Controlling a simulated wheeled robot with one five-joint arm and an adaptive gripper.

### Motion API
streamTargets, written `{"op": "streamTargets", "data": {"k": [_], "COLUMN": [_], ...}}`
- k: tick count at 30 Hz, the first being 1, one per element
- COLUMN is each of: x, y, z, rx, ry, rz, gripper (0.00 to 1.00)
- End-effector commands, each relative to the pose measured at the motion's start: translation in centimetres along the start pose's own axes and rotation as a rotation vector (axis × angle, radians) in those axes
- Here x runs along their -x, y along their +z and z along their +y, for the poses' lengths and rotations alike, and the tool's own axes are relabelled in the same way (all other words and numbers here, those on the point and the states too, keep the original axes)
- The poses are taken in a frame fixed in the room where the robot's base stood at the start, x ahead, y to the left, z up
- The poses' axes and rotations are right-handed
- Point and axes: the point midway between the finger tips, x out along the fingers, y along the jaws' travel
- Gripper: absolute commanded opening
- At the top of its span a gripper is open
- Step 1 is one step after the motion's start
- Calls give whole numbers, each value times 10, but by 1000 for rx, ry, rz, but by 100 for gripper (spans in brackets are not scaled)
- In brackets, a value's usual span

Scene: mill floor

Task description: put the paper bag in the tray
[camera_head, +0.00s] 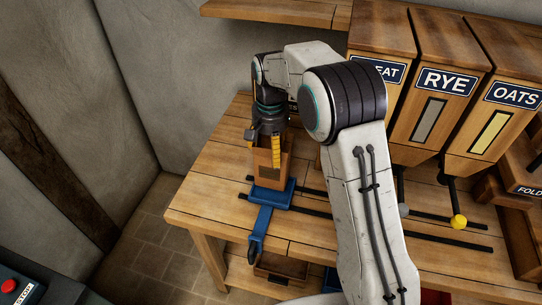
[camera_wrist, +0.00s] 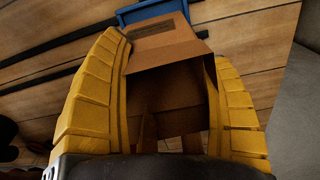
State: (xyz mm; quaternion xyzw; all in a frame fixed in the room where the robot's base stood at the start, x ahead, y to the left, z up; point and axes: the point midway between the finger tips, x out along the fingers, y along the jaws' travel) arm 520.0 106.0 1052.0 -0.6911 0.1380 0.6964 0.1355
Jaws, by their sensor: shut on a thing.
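The brown paper bag (camera_head: 270,172) stands upright with its mouth open, on or just above a blue platform (camera_head: 285,192) near the left end of the bench. I cannot tell whether it touches the platform. My gripper (camera_head: 263,148) comes down from above with its yellow fingers shut on the bag. In the wrist view the bag (camera_wrist: 172,52) shows its open mouth between the two fingers, and part of the blue platform lies past it. I cannot tell for sure which thing is the tray; the blue platform has a blue arm with a dark handle at the bench's front edge.
Black rails (camera_head: 425,230) run along the bench (camera_head: 215,185). Wooden hoppers marked RYE (camera_head: 445,80) and OATS (camera_head: 515,95) stand at the right, with a yellow-knobbed lever (camera_head: 458,221) below. A shelf (camera_head: 275,12) is above. A wooden box (camera_head: 280,264) sits under the bench.

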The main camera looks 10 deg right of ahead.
Motion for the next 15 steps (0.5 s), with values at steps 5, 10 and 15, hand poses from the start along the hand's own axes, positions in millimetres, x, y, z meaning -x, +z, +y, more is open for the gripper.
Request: {"op": "streamTargets", "data": {"k": [5,10,15], "x": [-5,-19,-40], "y": [0,1,1], "z": [0,1,0], "rx": [0,1,1], "ry": [1,3,2], "rz": [-2,-5,-3], "gripper": [41,41,41]}}
